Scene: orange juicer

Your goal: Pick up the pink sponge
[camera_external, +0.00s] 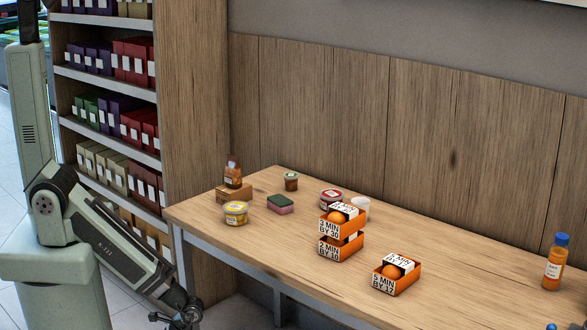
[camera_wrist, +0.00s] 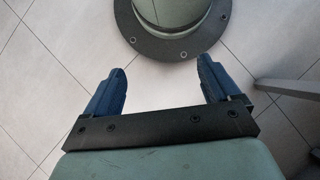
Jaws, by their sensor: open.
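The pink sponge (camera_external: 281,209) lies on the wooden table (camera_external: 240,249) in the external view, with a dark green layer on top. My gripper (camera_external: 181,318) hangs low at the left, below and outside the table's left end, well apart from the sponge. In the wrist view my gripper (camera_wrist: 160,90) has its two blue fingers spread wide, with nothing between them. The wrist view shows floor and my round base, not the sponge.
Stacked orange crates (camera_external: 341,246), another crate (camera_external: 397,285) and a juice bottle (camera_external: 555,263) stand farther right. A shelf (camera_external: 107,75) stands behind my arm.

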